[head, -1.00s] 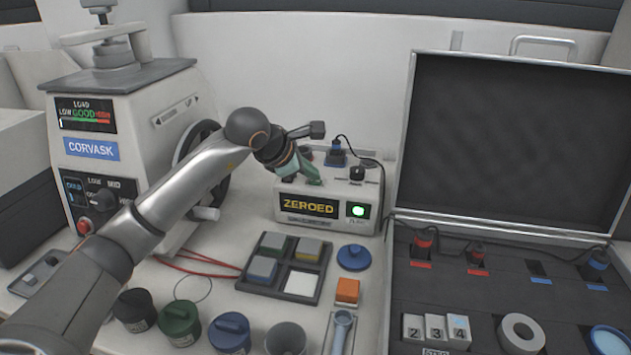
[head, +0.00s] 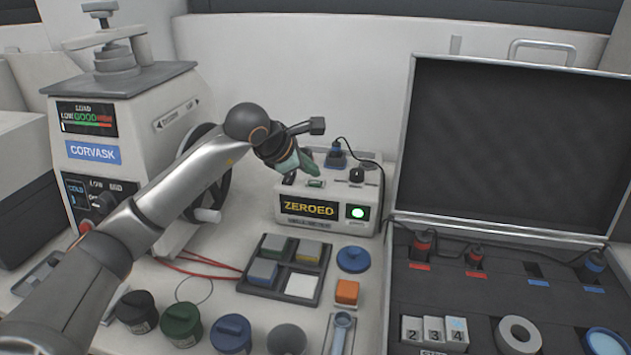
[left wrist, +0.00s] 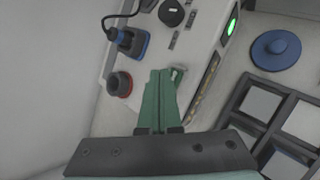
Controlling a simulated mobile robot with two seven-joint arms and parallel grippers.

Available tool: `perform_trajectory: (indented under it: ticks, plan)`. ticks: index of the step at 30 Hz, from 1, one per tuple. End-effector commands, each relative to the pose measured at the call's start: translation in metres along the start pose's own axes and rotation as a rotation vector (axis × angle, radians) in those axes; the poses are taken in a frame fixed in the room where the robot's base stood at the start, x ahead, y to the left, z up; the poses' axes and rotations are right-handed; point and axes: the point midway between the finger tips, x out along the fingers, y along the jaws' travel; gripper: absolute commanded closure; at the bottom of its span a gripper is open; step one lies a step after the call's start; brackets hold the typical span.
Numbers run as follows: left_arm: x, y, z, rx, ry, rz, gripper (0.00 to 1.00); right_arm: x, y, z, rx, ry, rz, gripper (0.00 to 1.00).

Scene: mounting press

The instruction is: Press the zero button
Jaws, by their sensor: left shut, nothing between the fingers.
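The meter box (head: 330,222) is pale, with a dark display reading "ZEROED" in yellow and a lit green lamp (head: 358,212). A small green button (head: 315,184), apparently the zero button, is on its top. In the left wrist view, a small pale-green part (left wrist: 179,72) shows beside the fingertips, partly hidden. My left gripper (head: 314,171) has green fingers, shut and empty, with the tips just above the button and a small gap showing. The fingers also show together in the left wrist view (left wrist: 159,76). My right gripper is not in view.
A blue plug (head: 335,158) with a black cable and a black knob (head: 356,175) sit on the box top. A red socket (left wrist: 119,84) is beside the fingers. The mounting press (head: 130,130) stands left. An open case (head: 515,150) stands right. A sample tray (head: 285,270) lies in front.

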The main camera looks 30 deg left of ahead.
Motion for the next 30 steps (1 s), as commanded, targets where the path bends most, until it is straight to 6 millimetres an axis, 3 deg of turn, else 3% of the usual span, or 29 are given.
perform_trajectory:
  ticks: [19,30]
  plan:
    - [-0.034,0.025,0.025,0.001,0.001,0.001,1.0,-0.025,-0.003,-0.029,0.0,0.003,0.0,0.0]
    - [-0.035,0.025,0.025,0.0,0.001,0.0,1.0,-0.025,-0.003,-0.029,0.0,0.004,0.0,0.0]
